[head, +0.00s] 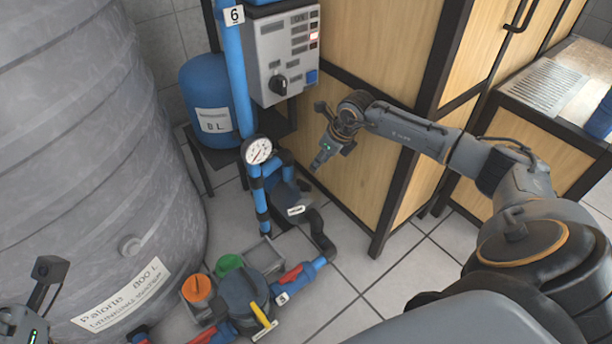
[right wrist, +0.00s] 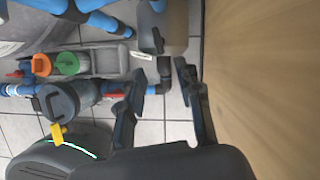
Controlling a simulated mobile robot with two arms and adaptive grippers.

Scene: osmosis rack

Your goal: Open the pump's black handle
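A dark grey pump unit (head: 238,292) with a round lid and a yellow tag (head: 262,318) stands on the floor, and its lid shows in the right wrist view (right wrist: 60,100). A second dark unit (head: 290,194) with a white label sits behind it, under the blue pipes. I cannot tell for certain which part is the black handle. My right gripper (head: 319,164) hangs above the floor beside the wooden cabinet, apart from both units. In the right wrist view its fingers (right wrist: 160,72) are spread and empty. Only part of my left wrist shows at the lower left; its fingers are hidden.
A large grey tank (head: 85,150) fills the left. A control box (head: 285,55) with a black knob (head: 278,85) and a blue tank (head: 212,112) stand behind. Red valve handles (head: 290,275) lie along the floor pipes. The wooden cabinet (head: 340,150) borders the right. Tiles in front are free.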

